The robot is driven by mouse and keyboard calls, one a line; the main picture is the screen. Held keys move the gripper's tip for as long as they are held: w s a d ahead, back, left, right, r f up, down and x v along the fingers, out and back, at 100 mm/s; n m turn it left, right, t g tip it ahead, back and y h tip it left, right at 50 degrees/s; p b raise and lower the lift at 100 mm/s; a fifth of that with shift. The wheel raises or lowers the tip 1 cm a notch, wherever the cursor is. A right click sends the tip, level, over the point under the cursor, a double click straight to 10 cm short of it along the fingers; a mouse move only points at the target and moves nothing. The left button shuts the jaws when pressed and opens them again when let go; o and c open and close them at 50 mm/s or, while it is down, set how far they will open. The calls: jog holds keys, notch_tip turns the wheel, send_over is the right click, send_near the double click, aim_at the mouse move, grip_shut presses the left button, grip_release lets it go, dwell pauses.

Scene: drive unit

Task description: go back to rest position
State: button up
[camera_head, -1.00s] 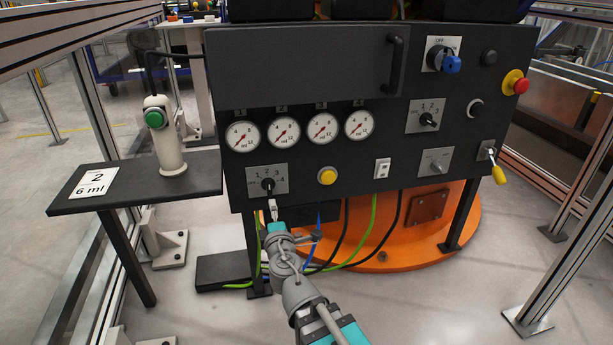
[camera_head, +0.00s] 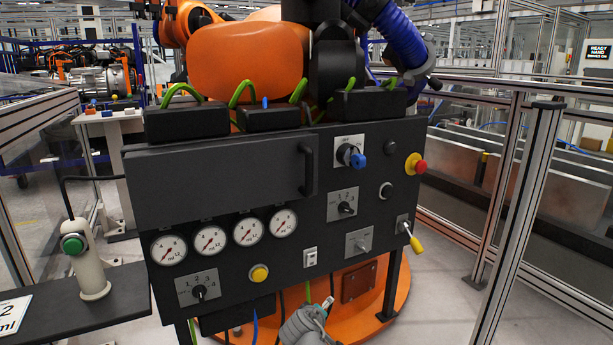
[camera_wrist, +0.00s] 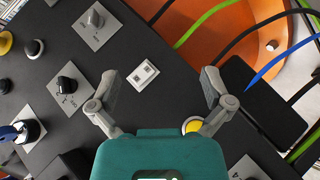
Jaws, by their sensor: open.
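My gripper (camera_head: 327,305) is at the bottom of the head view, in front of the lower edge of the black control panel (camera_head: 225,185). In the wrist view my gripper (camera_wrist: 160,82) has its two fingers spread wide apart, with nothing held between them. The panel face lies beyond the fingers. A small white rocker switch (camera_wrist: 142,74) shows between them, apart from both; it is also in the head view (camera_head: 310,257).
The panel carries a four-position selector (camera_head: 199,291), several gauges, a blue-handled switch (camera_head: 352,155), a red emergency button (camera_head: 417,164) and a yellow-handled lever (camera_head: 412,238). A side shelf (camera_head: 110,305) holds a post with a green button (camera_head: 85,262). Metal fence posts (camera_head: 520,200) stand at right.

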jog(key=s+d+r+m+g+y+p, duration=0.2)
jog(key=s+d+m+g+y+p, duration=0.2)
jog(key=s+d+m+g+p, duration=0.6)
jog(key=s+d+r+n+p, duration=0.1)
jog(key=r+p, duration=1.7)
jog(key=s+d+r+n+g+p, duration=0.1)
jog(key=d+r+p, duration=0.1)
jog(key=r+p, duration=1.6)
jog(key=shift+r+p, duration=0.25)
jog(key=shift+p, duration=0.1)
jog(key=shift+d, duration=0.1)
jog(key=shift+c, duration=0.3)
